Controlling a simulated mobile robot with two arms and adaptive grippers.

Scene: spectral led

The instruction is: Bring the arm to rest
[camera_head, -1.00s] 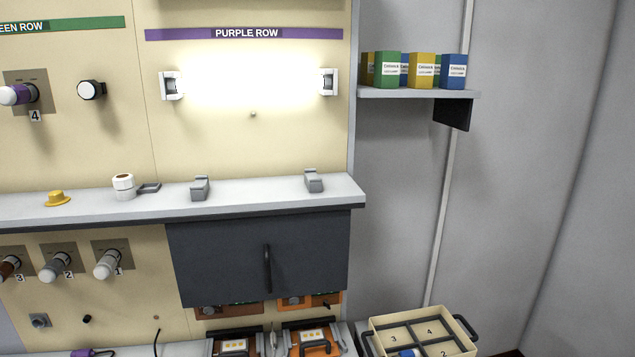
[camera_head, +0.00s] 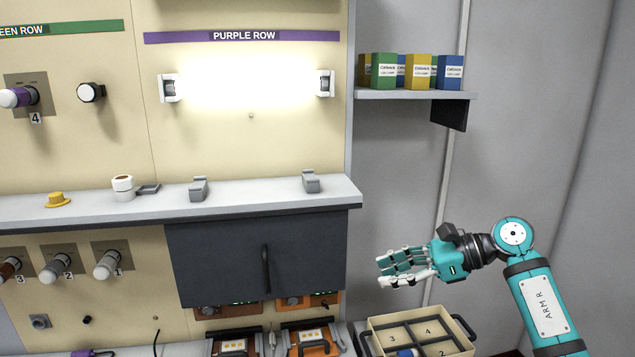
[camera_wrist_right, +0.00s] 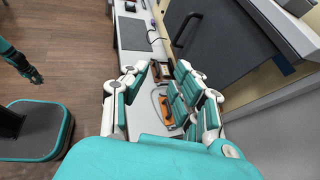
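My right arm (camera_head: 545,300), teal with white parts and marked "ARM R", rises at the right of the head view. Its right gripper (camera_head: 384,268) points left, above the compartment tray, and is empty. In the right wrist view the right gripper (camera_wrist_right: 155,75) has its fingers spread with a clear gap and nothing between them. What looks like my left gripper (camera_wrist_right: 30,70) hangs at the left edge of that view, small and dark, its state unclear. It does not show in the head view.
A cream tray (camera_head: 468,348) with numbered compartments stands below the right gripper. A dark cabinet (camera_head: 215,265) hangs under the grey shelf (camera_head: 250,205). Coloured boxes (camera_head: 450,72) stand on a wall shelf at the right. A lit lamp (camera_head: 248,82) glows under the purple label.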

